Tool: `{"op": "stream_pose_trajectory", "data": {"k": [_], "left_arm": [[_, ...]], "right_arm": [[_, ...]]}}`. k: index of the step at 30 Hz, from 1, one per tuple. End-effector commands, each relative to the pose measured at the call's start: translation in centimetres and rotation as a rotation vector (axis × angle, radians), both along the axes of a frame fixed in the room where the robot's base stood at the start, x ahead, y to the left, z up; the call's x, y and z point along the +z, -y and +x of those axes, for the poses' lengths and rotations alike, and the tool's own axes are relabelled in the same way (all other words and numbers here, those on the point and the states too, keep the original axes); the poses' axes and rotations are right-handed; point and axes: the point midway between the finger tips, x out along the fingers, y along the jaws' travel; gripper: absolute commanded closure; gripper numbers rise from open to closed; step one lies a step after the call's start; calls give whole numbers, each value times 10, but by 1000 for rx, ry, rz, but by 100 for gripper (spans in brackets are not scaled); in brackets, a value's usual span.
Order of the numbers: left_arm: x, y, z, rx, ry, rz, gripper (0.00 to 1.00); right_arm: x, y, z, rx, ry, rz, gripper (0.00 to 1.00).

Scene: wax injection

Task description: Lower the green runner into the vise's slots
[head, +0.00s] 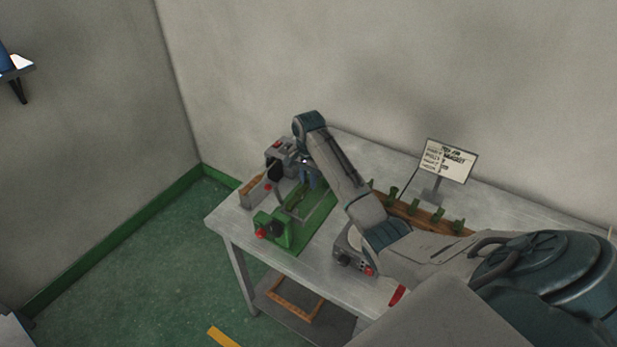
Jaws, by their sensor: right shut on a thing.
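The green vise (318,213) sits on the left part of the metal table, with a dark round knob and a red part at its front end. My right gripper (306,182) is over the vise, pointing down, and its arm comes in from the right. It is shut on what looks like the green runner (297,197), a small dark green piece mostly hidden by the gripper and the vise parts. I cannot tell whether the runner touches the slots. My left gripper is not in view.
A grey machine (284,149) stands behind the vise. A wooden rack (410,212) with several green pieces and a sign (449,161) are at the right. A small control box (350,256) lies near the front edge. The table (229,222) has bare room at its left corner.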

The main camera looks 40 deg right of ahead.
Motion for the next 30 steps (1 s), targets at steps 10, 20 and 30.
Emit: {"op": "stream_pose_trajectory", "data": {"k": [10, 20, 30], "left_arm": [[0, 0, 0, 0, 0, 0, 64], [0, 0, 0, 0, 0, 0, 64], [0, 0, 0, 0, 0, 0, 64]], "right_arm": [[-9, 0, 0, 0, -1, 1, 100], [-17, 0, 0, 0, -1, 0, 100], [-16, 0, 0, 0, 0, 0, 55]]}}
